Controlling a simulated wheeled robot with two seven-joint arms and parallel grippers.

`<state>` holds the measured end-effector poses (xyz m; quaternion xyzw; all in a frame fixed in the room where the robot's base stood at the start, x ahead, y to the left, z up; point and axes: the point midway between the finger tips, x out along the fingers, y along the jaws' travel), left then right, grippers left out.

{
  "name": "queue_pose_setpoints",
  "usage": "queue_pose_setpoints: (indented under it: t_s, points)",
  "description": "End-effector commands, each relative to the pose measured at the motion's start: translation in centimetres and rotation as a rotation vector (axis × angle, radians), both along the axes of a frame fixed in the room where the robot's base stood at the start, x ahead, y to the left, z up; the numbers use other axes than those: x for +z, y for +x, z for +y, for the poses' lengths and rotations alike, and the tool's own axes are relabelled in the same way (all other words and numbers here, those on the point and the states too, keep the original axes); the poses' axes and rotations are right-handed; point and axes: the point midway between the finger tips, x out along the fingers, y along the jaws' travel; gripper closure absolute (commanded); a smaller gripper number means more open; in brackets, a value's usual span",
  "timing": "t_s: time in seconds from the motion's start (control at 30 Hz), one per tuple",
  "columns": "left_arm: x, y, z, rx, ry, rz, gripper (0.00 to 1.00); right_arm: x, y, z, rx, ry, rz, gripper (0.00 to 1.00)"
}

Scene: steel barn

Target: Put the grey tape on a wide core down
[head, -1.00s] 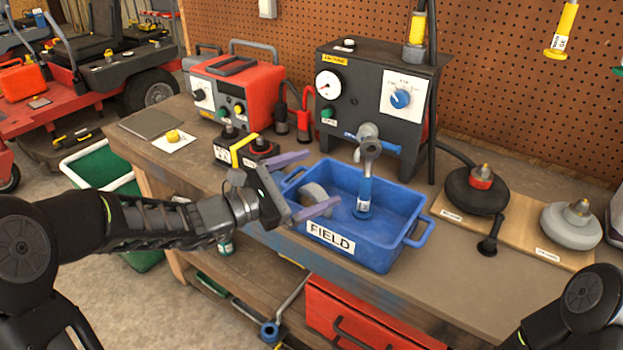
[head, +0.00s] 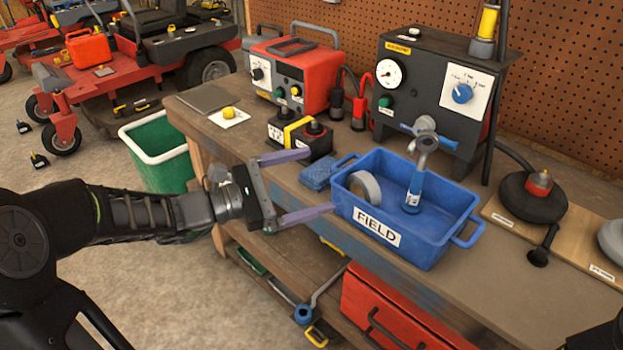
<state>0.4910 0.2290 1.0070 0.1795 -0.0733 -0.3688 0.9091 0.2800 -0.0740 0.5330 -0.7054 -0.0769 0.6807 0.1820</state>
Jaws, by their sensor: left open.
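The grey tape on a wide core (head: 365,188) is a ring standing on edge inside the blue bin marked FIELD (head: 403,257), near its left end. My left gripper (head: 320,181) is open and empty, just left of the bin, its two purple fingers pointing right toward it. The fingers are apart from the tape.
A blue-handled tool (head: 415,185) stands in the bin, right of the tape. A folded blue cloth (head: 319,176) lies left of the bin. Black and yellow boxes (head: 300,135) stand behind. The bench front strip (head: 480,290) is clear.

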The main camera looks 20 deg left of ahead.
Motion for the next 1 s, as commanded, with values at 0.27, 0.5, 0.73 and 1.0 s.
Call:
queue_pose_setpoints:
  t_s: [0.27,0.5,0.73,1.0]
  points:
    - [0.0,0.0,0.0,0.0,0.0,0.0,0.01,0.0,0.0,0.0,0.0,0.0,0.0,0.64]
    - [0.0,0.0,0.0,0.0,0.0,0.0,0.01,0.0,0.0,0.0,0.0,0.0,0.0,0.64]
    - [-2.0,0.0,-0.9,-0.021,0.036,0.041,0.01,0.0,0.0,0.0,0.0,0.0,0.0,0.64]
    - [-18.6,-3.7,-6.5,-0.251,0.389,0.314,0.01,0.0,0.0,0.0,0.0,0.0,0.0,0.64]
